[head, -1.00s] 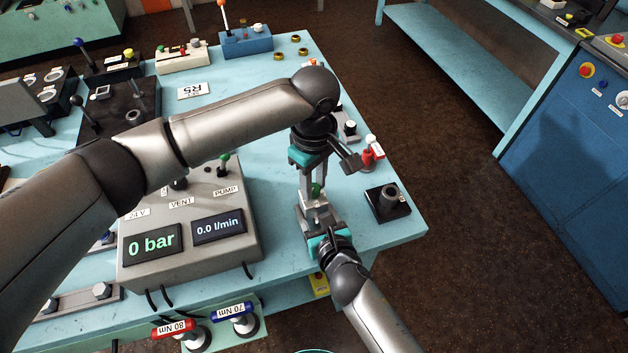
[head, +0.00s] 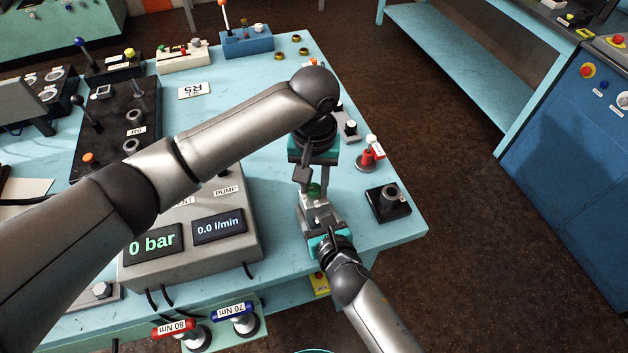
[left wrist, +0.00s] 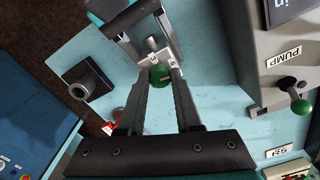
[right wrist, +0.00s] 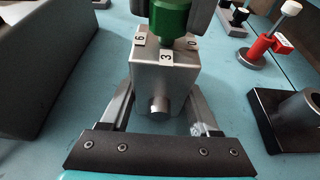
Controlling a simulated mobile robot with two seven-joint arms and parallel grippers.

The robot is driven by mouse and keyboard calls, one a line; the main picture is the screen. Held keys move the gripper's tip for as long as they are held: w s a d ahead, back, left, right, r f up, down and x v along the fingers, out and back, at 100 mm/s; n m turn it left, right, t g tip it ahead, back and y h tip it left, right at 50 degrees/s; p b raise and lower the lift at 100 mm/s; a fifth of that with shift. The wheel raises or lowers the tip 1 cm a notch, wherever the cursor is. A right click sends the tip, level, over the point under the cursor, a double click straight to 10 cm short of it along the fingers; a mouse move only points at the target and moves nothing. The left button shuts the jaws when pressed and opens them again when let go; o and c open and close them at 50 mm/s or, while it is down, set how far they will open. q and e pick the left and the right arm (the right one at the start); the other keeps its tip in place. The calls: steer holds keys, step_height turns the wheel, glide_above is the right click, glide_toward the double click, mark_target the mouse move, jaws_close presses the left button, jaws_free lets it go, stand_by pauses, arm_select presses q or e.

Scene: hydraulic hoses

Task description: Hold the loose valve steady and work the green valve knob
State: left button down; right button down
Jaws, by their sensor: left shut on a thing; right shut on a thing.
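The loose valve is a grey metal block (right wrist: 163,75) with number labels 6, 3 and 0 and a round stub in front. My right gripper (head: 315,218) is shut on the block, one finger on each side, near the table's right part. The green knob (right wrist: 170,16) sits on top of the block. My left gripper (head: 314,186) reaches down from above and is shut on the green knob, which also shows between its fingertips in the left wrist view (left wrist: 160,76). The fingers hide part of the knob.
A grey pump box (head: 190,235) reading 0 bar and 0.0 l/min stands close to the left. A black block with a grey socket (head: 388,203) and a red fitting (head: 368,158) stand to the right. The table edge is near.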

arm_select(q)
steer(key=m, duration=0.4)
steer(key=shift+m, duration=0.3)
steer(key=m, duration=0.3)
steer(key=shift+m, duration=0.3)
steer(key=m, duration=0.4)
steer(key=shift+w, duration=0.1)
steer(key=shift+m, duration=1.8)
steer(key=c, duration=0.6)
jaws_free()
steer(key=shift+r, duration=0.1)
